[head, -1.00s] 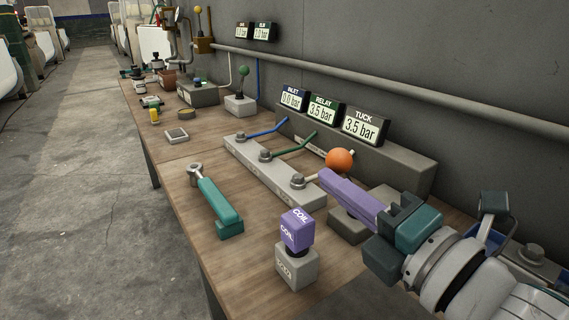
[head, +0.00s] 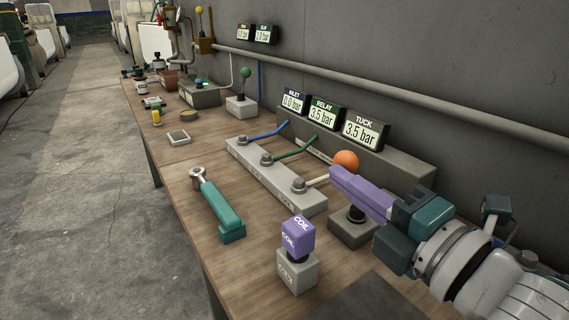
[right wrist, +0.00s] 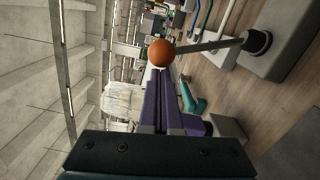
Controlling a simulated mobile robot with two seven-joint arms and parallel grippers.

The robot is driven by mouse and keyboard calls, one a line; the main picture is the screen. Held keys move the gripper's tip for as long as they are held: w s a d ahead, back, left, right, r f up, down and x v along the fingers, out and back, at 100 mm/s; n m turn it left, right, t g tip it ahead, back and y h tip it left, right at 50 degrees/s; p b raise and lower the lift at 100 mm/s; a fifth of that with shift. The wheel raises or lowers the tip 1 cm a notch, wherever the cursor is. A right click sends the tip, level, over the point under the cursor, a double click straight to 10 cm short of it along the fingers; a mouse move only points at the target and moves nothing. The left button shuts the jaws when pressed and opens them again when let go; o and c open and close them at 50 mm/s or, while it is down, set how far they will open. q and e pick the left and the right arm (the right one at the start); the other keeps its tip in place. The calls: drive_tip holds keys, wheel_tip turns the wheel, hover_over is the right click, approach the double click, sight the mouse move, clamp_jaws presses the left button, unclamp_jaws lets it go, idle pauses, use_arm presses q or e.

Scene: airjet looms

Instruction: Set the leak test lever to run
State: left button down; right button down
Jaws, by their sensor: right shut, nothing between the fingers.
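A lever with an orange ball knob (head: 345,160) stands on a grey box base (head: 352,234) with a black boot. No label on it is readable. My right gripper (head: 336,176) is shut and empty, its purple fingers pointing left across the lever, hiding most of the rod in the head view. The fingertips are close by the orange ball; I cannot tell whether they touch. In the right wrist view the orange ball (right wrist: 161,53) is just beyond the fingertips (right wrist: 160,76), and its rod runs right to the black boot (right wrist: 258,42). My left gripper is not in view.
A grey block with blue, green and white handles (head: 270,172) lies left of the lever. Gauges INLET, RELAY and TUCK (head: 362,132) stand behind. A green-knobbed lever (head: 245,74) stands farther back.

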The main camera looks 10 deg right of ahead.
drive_tip(key=w+d+r+m+p, duration=0.1)
drive_tip(key=w+d+m+p, duration=0.1)
drive_tip(key=d+m, duration=0.7)
drive_tip(key=shift+w+d+r, duration=0.4)
drive_tip(key=shift+w+d, duration=0.05)
drive_tip(key=shift+w, duration=0.35)
